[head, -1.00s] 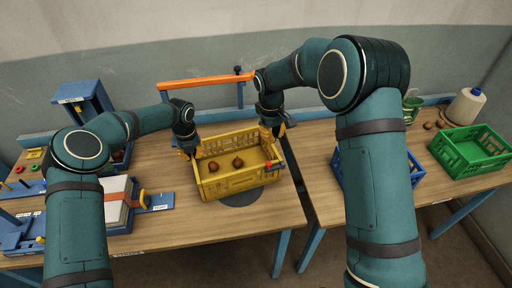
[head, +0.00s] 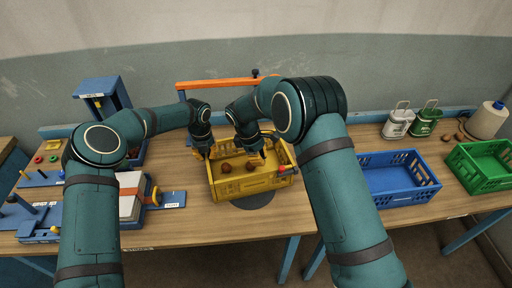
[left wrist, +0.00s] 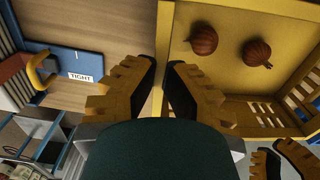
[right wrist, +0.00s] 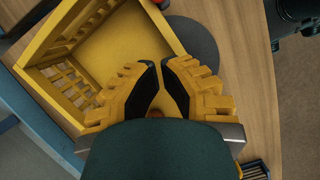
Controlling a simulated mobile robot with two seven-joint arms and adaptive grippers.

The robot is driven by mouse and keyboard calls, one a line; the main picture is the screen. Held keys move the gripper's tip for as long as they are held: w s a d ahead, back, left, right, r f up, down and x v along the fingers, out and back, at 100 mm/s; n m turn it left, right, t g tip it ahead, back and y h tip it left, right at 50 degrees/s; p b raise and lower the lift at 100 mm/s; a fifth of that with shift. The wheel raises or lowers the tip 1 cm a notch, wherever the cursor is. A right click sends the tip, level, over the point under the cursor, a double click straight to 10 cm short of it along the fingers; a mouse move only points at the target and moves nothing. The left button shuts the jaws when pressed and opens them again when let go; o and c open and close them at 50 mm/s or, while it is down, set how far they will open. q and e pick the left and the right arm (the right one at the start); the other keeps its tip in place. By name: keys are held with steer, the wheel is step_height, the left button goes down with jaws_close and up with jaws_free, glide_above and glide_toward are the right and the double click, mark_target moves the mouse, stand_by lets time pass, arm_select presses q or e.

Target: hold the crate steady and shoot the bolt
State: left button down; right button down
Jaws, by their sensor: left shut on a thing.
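The yellow crate (head: 245,187) sits on a dark round disc (head: 270,199) on the wooden table. Two brown onions (left wrist: 203,39) (left wrist: 257,52) lie in it. A red knob (head: 282,169), seemingly the bolt's, shows at the crate's right end; a red bit of it (right wrist: 158,2) shows at the top edge of the right wrist view. My left gripper (left wrist: 163,75) is shut on the crate's left wall, one finger on each side. My right gripper (right wrist: 160,66) is open with a narrow gap, over the crate's right part, apart from the knob. The bolt's shaft is not clear.
A blue crate (head: 388,183) and a green crate (head: 484,167) stand to the right. Two canisters (head: 398,123) (head: 427,122) stand behind the blue one. An orange bar (head: 215,83) spans behind the yellow crate. A blue plate marked TIGHT (left wrist: 62,61) lies left of it.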

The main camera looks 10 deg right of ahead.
arm_select(q)
steer(key=shift+s+f, duration=0.1)
steer(key=shift+f, duration=0.15)
arm_select(e)
steer(key=shift+s+d+f, duration=0.2)
steer(key=shift+d+f, duration=0.05)
steer(key=shift+d, duration=0.4)
steer(key=shift+s+d+f, duration=0.2)
steer(key=shift+s+d, duration=0.05)
steer(key=shift+d, duration=0.45)
steer(key=shift+s+d+f, duration=0.2)
steer(key=shift+d+f, duration=0.05)
steer(key=shift+d, duration=0.4)
steer(key=d, duration=0.3)
steer(key=shift+w, duration=0.25)
steer(key=w+a+r, duration=0.2)
steer(key=a+r, duration=0.4)
steer(key=r, duration=0.4)
steer(key=shift+a+r, duration=0.2)
steer(key=shift+a, duration=0.05)
